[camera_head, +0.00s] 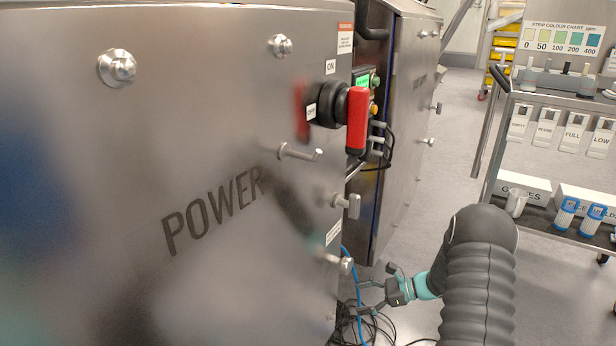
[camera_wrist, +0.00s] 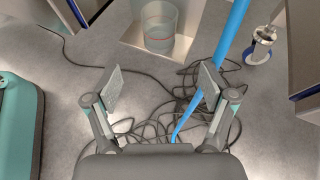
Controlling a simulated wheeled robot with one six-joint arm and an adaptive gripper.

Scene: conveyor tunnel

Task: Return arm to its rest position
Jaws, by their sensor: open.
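My gripper (camera_head: 365,297) hangs low in the head view, beside the lower right edge of the steel POWER cabinet (camera_head: 150,200). My arm comes up from it at the right, in a dark ribbed sleeve. In the wrist view my gripper (camera_wrist: 160,90) has its two fingers wide apart with nothing between them. Below the fingers lie loose black cables (camera_wrist: 165,105) on the grey floor, and a blue hose (camera_wrist: 232,30) runs past the right finger.
A red switch handle (camera_head: 357,120) juts from the cabinet, with latches below it. A steel cart (camera_head: 560,105) stands at the right with a colour chart (camera_head: 565,35). A clear bucket (camera_wrist: 159,25) stands beyond the fingers. Floor between cabinet and cart is open.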

